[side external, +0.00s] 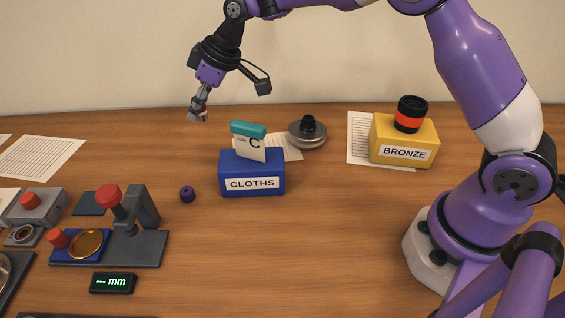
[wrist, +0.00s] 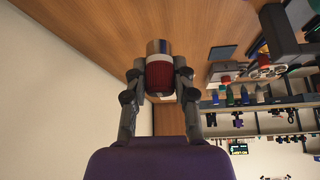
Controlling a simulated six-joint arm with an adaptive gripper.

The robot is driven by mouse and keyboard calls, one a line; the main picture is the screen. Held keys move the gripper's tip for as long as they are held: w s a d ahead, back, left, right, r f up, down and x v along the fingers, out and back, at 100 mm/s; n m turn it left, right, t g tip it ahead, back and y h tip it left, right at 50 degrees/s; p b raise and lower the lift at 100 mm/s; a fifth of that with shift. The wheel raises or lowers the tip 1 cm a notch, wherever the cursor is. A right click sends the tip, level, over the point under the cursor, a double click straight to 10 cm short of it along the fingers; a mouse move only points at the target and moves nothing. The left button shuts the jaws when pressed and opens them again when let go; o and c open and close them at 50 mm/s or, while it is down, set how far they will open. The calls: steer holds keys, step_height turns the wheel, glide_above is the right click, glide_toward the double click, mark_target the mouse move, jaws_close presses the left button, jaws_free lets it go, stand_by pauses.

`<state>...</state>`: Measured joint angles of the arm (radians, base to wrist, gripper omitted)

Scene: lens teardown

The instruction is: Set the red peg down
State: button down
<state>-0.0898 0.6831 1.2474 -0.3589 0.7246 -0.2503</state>
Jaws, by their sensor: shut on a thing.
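My gripper (side external: 198,108) is raised above the table at the back left of centre, pointing down and tilted, in the side external view. In the wrist view my gripper (wrist: 159,80) is shut on the red peg (wrist: 158,74), a dark red ribbed cylinder with a pale band and a metallic end. The fingers press on its two sides. In the side external view the held peg is small and mostly hidden by the fingers. It is held clear of the tabletop (side external: 300,240).
A blue CLOTHS box (side external: 252,180) holds a card and teal piece. A purple knob (side external: 187,194) lies left of it. A grey round part (side external: 307,134) and yellow BRONZE box (side external: 403,142) stand right. A red-knobbed press (side external: 140,220) and blue tray (side external: 65,250) stand left. Front centre is clear.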

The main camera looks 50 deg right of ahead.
steer(key=s+a+r+n+g+y, duration=0.15)
steer(key=s+a+n, duration=0.25)
steer(key=s, duration=0.6)
steer(key=s+a+r+n+g+y, duration=0.15)
steer(key=s+a+n, duration=0.25)
steer(key=s, duration=0.7)
steer(key=s+f+n+g, duration=0.2)
steer(key=s+n+g, duration=0.3)
steer(key=s, duration=1.3)
steer(key=shift+n+t+h, duration=0.4)
steer(key=shift+n+t, duration=0.1)
steer(key=shift+t, duration=0.2)
steer(key=w+d+f, duration=0.1)
steer(key=w+f, duration=0.1)
steer(key=w, duration=0.1)
steer(key=w+d+f, duration=0.2)
steer(key=w, duration=0.2)
steer(key=w+d+f, duration=0.2)
steer(key=w+f, duration=0.1)
steer(key=shift+w, duration=0.3)
steer(key=shift+f, duration=1.95)
steer(key=shift+f, duration=0.1)
steer(key=c, duration=0.7)
jaws_free()
steer(key=shift+f, duration=0.1)
